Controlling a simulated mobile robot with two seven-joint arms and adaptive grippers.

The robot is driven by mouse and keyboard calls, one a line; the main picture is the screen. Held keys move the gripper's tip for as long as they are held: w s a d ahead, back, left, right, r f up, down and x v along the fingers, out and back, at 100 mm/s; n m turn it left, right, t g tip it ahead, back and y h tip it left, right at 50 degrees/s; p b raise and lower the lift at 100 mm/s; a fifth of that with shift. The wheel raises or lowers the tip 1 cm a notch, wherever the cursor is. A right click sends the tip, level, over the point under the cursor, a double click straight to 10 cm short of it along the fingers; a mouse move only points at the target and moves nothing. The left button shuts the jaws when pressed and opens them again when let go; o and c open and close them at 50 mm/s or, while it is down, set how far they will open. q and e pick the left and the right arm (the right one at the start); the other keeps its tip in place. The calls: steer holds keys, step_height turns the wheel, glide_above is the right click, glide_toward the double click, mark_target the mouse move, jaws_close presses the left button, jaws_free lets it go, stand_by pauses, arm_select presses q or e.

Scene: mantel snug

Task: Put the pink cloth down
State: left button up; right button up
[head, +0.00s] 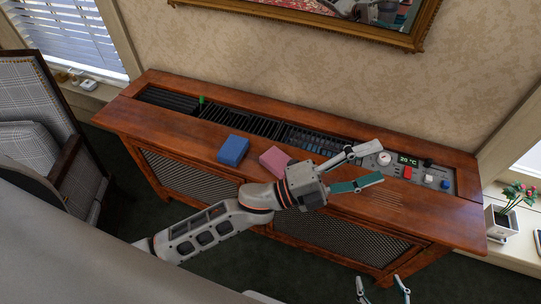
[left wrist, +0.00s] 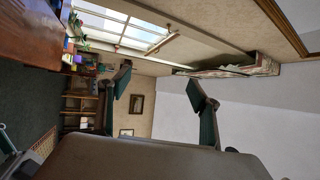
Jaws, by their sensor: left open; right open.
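The pink cloth (head: 273,158) is a small folded block lying on the wooden cabinet top (head: 190,131), in front of the black grille. My left gripper's wrist covers part of its right side in the head view. My left gripper (head: 366,167) is open and empty, to the right of the cloth and apart from it, near the control panel. In the left wrist view its fingers (left wrist: 160,88) are spread with nothing between them. My right gripper (head: 383,286) is open and empty at the bottom edge of the head view.
A folded blue cloth (head: 233,150) lies left of the pink one. The control panel (head: 415,168) has a display, knobs and a red button. A green peg (head: 201,99) stands at the grille. A potted plant (head: 504,214) is at the right. An armchair (head: 40,120) is at the left.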

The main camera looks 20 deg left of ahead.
arm_select(q)
steer(key=w+a+f+n+t+y, duration=0.2)
steer(key=a+f+n+t+y, duration=0.3)
steer(key=a+f+n+y, duration=0.45)
steer(key=s+a+f+n+g+y, duration=0.2)
steer(key=s+a+f+n, duration=0.5)
steer(key=f, duration=0.4)
steer(key=s+a+f+n+g+y, duration=0.3)
steer(key=s+a+f+n, duration=0.4)
steer(key=a+f, duration=0.3)
steer(key=shift+s+f+n+y, duration=0.35)
steer(key=shift+s+f+y, duration=0.25)
steer(key=shift+y, duration=0.25)
